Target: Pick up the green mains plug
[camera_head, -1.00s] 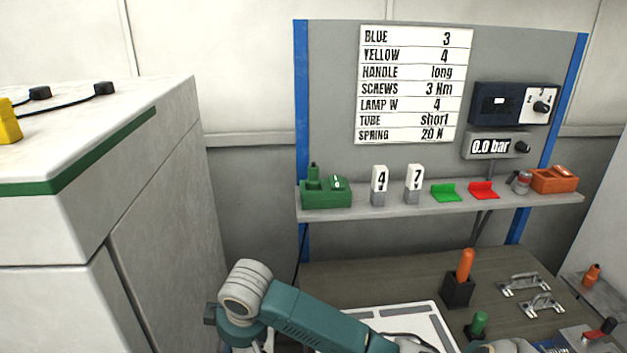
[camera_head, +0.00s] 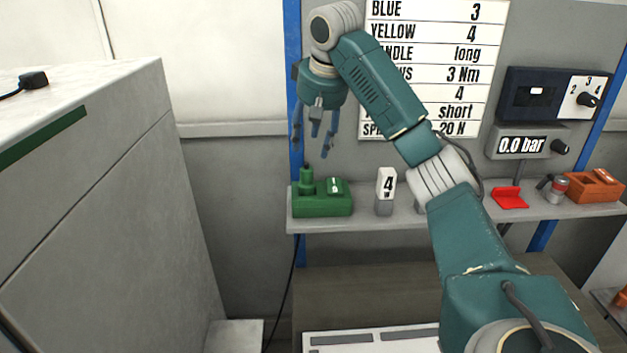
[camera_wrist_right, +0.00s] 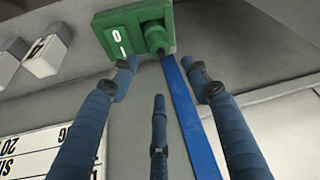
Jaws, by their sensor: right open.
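The green mains plug (camera_head: 306,182) stands upright in the left part of a green socket box (camera_head: 335,211) at the left end of the wall shelf. The plug (camera_wrist_right: 156,40) and the box's white-marked switch also show at the top of the right wrist view. My right gripper (camera_head: 314,146) hangs fingers down, above the plug and apart from it. In the right wrist view its three blue fingers (camera_wrist_right: 158,80) are spread and empty, with the plug beyond the fingertips. My left gripper is in neither view.
A white number block (camera_head: 385,188) stands just right of the box on the shelf (camera_head: 450,213). A red holder (camera_head: 509,198) and an orange box (camera_head: 594,186) are farther right. A blue post (camera_head: 292,60) rises behind the gripper. A white cabinet (camera_head: 90,190) stands left.

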